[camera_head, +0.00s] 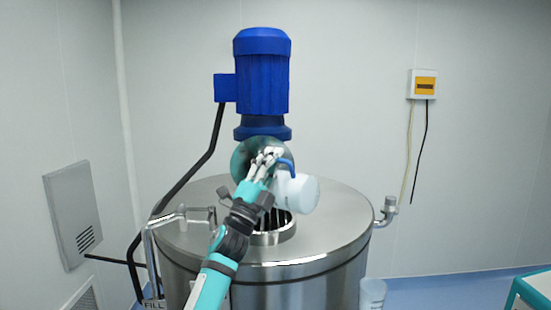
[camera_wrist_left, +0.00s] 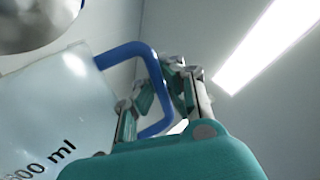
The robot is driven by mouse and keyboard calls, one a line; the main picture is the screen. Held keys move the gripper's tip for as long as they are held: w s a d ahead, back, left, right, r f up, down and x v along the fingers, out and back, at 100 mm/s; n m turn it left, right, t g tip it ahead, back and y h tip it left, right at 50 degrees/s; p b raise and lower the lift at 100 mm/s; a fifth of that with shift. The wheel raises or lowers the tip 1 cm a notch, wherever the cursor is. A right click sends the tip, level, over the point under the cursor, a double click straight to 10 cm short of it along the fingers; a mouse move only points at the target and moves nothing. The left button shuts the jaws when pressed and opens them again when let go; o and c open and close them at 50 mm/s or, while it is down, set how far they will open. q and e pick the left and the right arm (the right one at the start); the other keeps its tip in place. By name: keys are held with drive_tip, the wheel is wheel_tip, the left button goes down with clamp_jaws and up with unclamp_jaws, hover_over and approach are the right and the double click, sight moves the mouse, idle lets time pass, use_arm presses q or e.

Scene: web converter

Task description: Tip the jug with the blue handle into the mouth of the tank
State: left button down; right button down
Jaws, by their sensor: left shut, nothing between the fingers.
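The white jug (camera_head: 300,194) with the blue handle (camera_head: 286,163) is in the air over the tank (camera_head: 320,250), tipped on its side. My left gripper (camera_head: 268,154) is at the handle, its fingers shut. In the left wrist view, the handle (camera_wrist_left: 155,75) loops around one finger of the gripper (camera_wrist_left: 172,75), and the jug wall (camera_wrist_left: 50,105) shows printed "ml" marking. I see no handle squeezed between the fingers. The tank's round mouth (camera_head: 285,231), with dark bars inside, is below the jug, partly hidden by my arm. My right gripper is out of view.
A blue motor (camera_head: 262,80) stands behind the gripper, above a round metal part (camera_head: 241,160). A bent metal pipe (camera_head: 165,218) is on the lid's left, a fitting (camera_head: 389,207) on its right. A pale container (camera_head: 372,294) stands beside the tank.

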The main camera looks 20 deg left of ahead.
use_arm(q)
drive_tip(key=shift+w+a+r+n+t+y+p, duration=0.15)
drive_tip(key=shift+a+n+y+p, duration=0.2)
drive_tip(key=shift+n+y, duration=0.4)
drive_tip(key=shift+w+a+r+n+t+y+p, duration=0.1)
drive_tip(key=shift+a+r+n+t+y+p, duration=0.15)
drive_tip(key=shift+n+y, duration=0.5)
drive_tip(key=shift+w+a+r+n+t+y+p, duration=0.15)
drive_tip(key=shift+a+n+y+p, duration=0.2)
drive_tip(key=shift+n+y, duration=0.35)
drive_tip(key=shift+f, duration=0.1)
